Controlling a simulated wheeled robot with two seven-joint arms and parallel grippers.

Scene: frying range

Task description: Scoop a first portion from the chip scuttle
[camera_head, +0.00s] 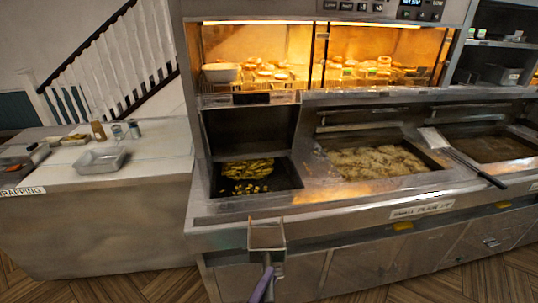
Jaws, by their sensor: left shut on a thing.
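The chip scuttle (284,176) is a dark recessed bin at the left end of the range. A heap of yellow chips (248,169) lies at its back, with a few loose pieces in front. A metal chip scoop (267,236) with a purple handle is at the bottom middle, in front of the range's front edge and below the scuttle. My left gripper (277,267) shows only as a small grey part by the handle and is shut on the scoop. The scoop looks empty and apart from the chips. My right gripper is out of view.
A frying pan (375,162) of pale frying food is right of the scuttle. A long-handled slice (462,157) lies across the range further right. A lit warming cabinet (320,58) stands above. A wrapping counter (150,165) with a metal tray (101,160) is at left.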

